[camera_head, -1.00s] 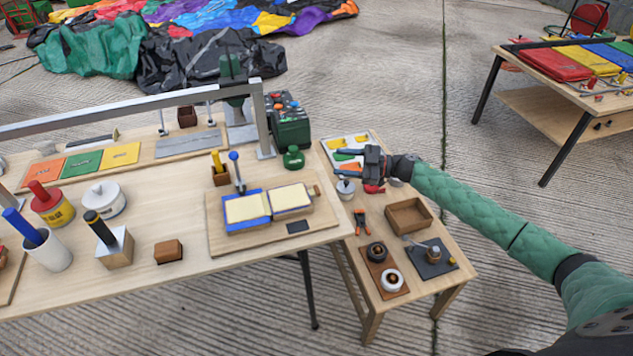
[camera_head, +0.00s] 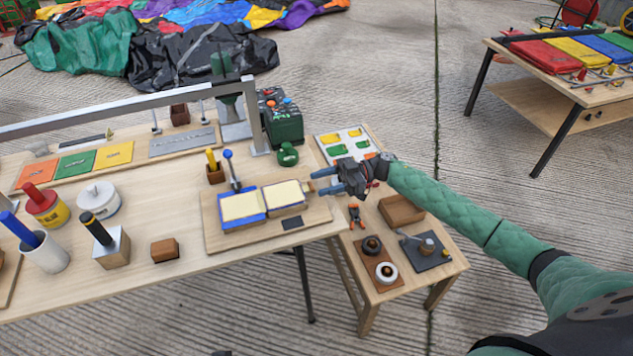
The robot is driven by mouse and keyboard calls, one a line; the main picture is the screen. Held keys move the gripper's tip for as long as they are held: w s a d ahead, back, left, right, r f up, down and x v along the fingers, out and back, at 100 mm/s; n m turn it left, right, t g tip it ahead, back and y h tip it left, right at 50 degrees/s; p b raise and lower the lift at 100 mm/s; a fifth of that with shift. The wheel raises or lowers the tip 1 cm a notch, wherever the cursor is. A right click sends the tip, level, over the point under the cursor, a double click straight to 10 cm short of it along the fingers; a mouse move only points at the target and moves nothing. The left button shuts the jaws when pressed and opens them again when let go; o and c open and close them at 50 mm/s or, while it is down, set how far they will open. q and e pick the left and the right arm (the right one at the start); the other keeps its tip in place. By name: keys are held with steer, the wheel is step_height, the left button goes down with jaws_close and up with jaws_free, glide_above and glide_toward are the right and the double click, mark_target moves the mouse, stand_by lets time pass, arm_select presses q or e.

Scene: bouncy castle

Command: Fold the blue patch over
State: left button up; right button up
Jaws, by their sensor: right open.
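The blue patch (camera_head: 243,222) lies on a wooden board (camera_head: 222,247) on the long workbench. Its blue edge shows around a cream layer on the left half. A second cream panel (camera_head: 285,195) lies flat to its right, with a small wooden handle (camera_head: 308,186) at its right end. My right gripper (camera_head: 315,182) comes in from the right and is open, with its blue fingers just right of the handle. I cannot tell whether they touch it. My left gripper is not in view.
A blue-knobbed lever (camera_head: 228,156) stands behind the patch. A low side table with a tray (camera_head: 345,133) and a wooden box (camera_head: 402,211) is under my right arm. The bench in front of the board is clear.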

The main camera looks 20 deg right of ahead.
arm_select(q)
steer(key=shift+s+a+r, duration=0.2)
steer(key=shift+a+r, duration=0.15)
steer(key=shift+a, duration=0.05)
arm_select(e)
steer(key=shift+a, duration=1.15)
jaws_close()
arm_select(q)
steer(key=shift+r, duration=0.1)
steer(key=shift+p, duration=0.3)
